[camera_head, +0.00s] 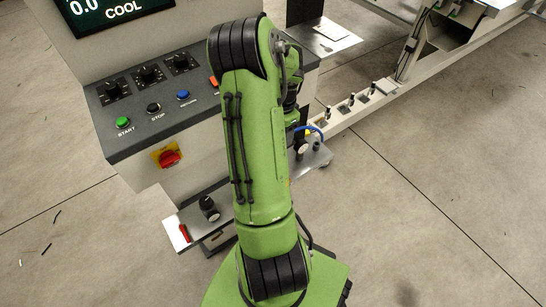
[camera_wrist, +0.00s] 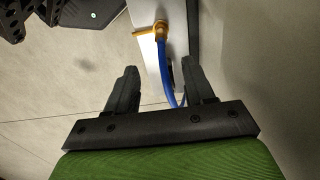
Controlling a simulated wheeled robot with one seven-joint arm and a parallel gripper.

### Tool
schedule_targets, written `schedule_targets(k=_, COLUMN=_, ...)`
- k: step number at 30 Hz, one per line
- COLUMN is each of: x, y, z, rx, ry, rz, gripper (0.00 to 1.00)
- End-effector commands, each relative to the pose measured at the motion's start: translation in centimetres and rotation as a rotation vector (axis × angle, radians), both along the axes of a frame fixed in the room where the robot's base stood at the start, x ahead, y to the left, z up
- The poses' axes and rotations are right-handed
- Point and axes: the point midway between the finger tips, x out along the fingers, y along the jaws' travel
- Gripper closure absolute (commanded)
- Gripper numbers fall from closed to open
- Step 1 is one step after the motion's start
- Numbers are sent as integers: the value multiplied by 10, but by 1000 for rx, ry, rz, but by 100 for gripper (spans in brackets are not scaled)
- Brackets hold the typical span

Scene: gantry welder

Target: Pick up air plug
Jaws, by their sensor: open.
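The air plug appears to be the brass-yellow fitting (camera_wrist: 160,30) in the wrist view, with a blue hose (camera_wrist: 168,75) running from it toward my gripper. My gripper (camera_wrist: 159,67) is open, its two dark fingers pointing toward the fitting, with the hose showing in the gap between them. The fitting shows beyond the fingertips, apart from them. In the head view, the blue hose (camera_head: 312,130) shows as a small loop just right of my arm, and my arm hides most of my gripper and the fitting.
A control console (camera_head: 150,95) with coloured buttons and a red switch (camera_head: 169,158) stands left of my arm. A low shelf (camera_head: 183,236) holds a black knob-like part and a red item. A pale rail (camera_head: 352,112) runs to the upper right. The floor at right is clear.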

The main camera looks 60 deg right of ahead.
Motion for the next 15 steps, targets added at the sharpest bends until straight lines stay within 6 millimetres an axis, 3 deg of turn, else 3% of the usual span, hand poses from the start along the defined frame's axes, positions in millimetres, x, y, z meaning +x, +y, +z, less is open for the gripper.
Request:
schedule_targets(k=1, x=0, y=2, z=-18, rx=7, ry=4, rz=1, gripper=47)
schedule_targets(k=7, x=0, y=2, z=-69, rx=6, ry=3, rz=4, gripper=47)
schedule_targets(k=15, x=1, y=1, z=-99, rx=3, ry=1, rz=5, gripper=47)
